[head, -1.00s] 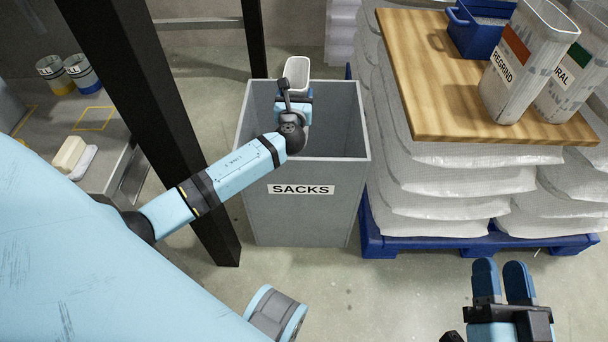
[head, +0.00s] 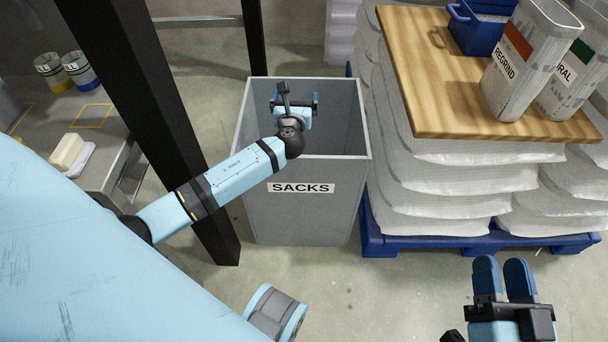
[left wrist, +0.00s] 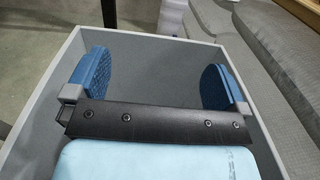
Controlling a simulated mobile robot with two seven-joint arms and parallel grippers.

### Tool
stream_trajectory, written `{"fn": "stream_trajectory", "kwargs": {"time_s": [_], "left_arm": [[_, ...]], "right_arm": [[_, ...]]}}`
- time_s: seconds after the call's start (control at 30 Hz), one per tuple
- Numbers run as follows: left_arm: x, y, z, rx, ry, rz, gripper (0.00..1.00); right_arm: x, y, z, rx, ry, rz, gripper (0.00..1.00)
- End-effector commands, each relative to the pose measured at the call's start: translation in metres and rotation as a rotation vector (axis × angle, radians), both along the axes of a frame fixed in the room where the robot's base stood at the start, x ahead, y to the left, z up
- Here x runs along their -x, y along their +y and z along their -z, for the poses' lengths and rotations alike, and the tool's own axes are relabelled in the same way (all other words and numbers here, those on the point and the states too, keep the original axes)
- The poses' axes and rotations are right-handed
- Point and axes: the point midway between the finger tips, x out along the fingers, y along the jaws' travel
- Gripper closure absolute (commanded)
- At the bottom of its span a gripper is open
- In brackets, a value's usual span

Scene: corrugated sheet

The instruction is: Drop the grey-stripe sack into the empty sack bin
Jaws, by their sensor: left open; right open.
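The grey sack bin (head: 303,215), labelled SACKS, stands on the floor in the middle of the head view. My left gripper (head: 295,100) is over the bin's mouth, its jaws wide apart with nothing between them. In the left wrist view the two blue fingers (left wrist: 152,80) are spread inside the outline of the bin's rim (left wrist: 150,35). The grey-stripe sack is not visible now; the bin's floor is hidden by its walls and my arm. My right gripper (head: 503,279) is open and empty at the lower right, over the floor.
A wooden board (head: 425,75) lies on stacked white bags (head: 440,205) on a blue pallet (head: 400,245), right of the bin. It holds an orange-stripe REGRIND sack (head: 510,75), a green-stripe sack (head: 575,70) and a blue tub (head: 475,30). A black post (head: 165,130) stands left.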

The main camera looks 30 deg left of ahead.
Motion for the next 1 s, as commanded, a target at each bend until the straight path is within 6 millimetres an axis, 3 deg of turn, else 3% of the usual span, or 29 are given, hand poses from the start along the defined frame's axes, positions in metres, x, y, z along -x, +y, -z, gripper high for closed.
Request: {"fn": "stream_trajectory", "kwargs": {"time_s": [0.2, 0.5, 0.7, 1.0], "left_arm": [[0.042, -0.023, -0.003, 0.003, 0.003, 0.001, 0.0], [0.094, -0.052, -0.002, 0.003, 0.002, 0.001, 0.0], [0.109, -0.06, -0.001, 0.001, 0.0, 0.0, 0.0], [0.111, -0.061, -0.001, 0.001, 0.0, 0.0, 0.0]], "right_arm": [[0.002, -0.002, -0.023, -0.03, -0.061, 0.018, 0.57], [-0.002, -0.01, 0.007, 0.058, 0.066, 0.049, 0.57], [-0.002, -0.013, 0.016, 0.082, 0.099, 0.056, 0.57], [-0.002, -0.013, 0.018, 0.085, 0.104, 0.057, 0.57]]}}
